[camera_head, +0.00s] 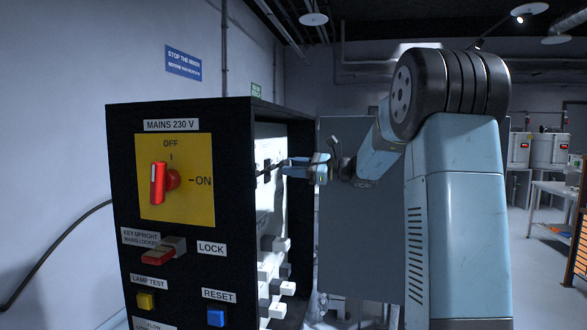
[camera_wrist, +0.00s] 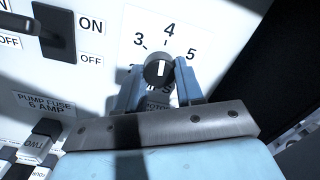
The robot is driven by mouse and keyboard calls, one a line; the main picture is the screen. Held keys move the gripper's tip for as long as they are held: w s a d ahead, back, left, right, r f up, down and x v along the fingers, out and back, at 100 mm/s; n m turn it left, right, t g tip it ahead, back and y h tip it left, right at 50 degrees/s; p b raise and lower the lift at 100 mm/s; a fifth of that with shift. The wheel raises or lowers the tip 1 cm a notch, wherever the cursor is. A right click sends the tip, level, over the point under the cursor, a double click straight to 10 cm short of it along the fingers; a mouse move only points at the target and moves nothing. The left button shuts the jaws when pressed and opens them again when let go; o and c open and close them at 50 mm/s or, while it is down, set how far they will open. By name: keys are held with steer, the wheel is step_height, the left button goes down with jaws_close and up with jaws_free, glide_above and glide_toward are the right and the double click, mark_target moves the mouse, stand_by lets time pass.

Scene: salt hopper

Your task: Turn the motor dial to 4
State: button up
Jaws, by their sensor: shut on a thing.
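The motor dial (camera_wrist: 159,68) is a round black knob with a white pointer line on a white panel. The figures 3, 4 and 5 stand in an arc above it. The pointer line stands nearly upright in the wrist view, on the side towards the 4. My gripper (camera_wrist: 160,84) is shut on the dial, one blue finger on each side. The fingers partly cover the label below it. In the head view, my gripper (camera_head: 284,170) reaches into the cabinet's open side, and the dial itself cannot be made out there.
The black cabinet (camera_head: 125,235) carries a red mains switch (camera_head: 158,183) upright under OFF, a red key handle (camera_head: 160,256), a yellow button (camera_head: 146,301) and a blue button (camera_head: 216,317). A black rocker switch (camera_wrist: 54,32) and the pump fuse (camera_wrist: 42,142) sit left of the dial.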

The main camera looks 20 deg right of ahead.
steer(key=shift+f+m, duration=0.2)
steer(key=shift+m, duration=1)
steer(key=shift+a, duration=0.1)
steer(key=o, duration=1)
steer(key=shift+r, duration=0.15)
steer(key=v, duration=1.4)
